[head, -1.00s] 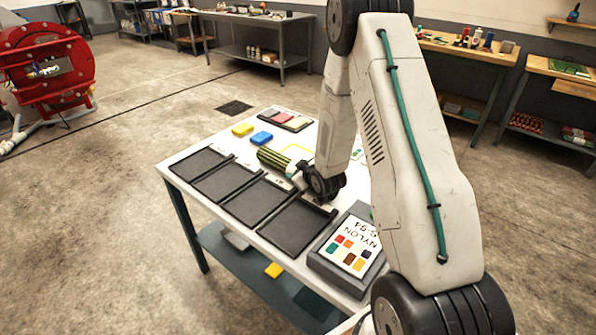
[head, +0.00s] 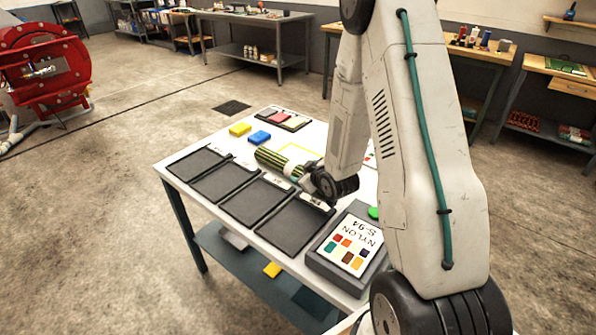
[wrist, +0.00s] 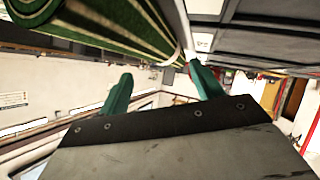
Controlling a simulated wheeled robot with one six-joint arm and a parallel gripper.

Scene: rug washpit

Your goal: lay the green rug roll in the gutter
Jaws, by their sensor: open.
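The green rug roll (head: 273,160), dark green with pale yellow-green stripes, lies on the white table behind the dark trays. A pale band or end shows at its right. In the wrist view the roll (wrist: 95,22) fills the upper left, close to my fingers. My gripper (head: 302,176) is at the roll's right end. Its two teal fingers (wrist: 162,88) stand apart with nothing visibly clamped between them. I cannot tell whether they touch the roll. No channel clearly recognisable as the gutter shows; several shallow dark trays (head: 258,224) line the table's front.
A nylon sample board (head: 346,262) stands at the table's right. My arm hides the table's far right. Open floor surrounds the table.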

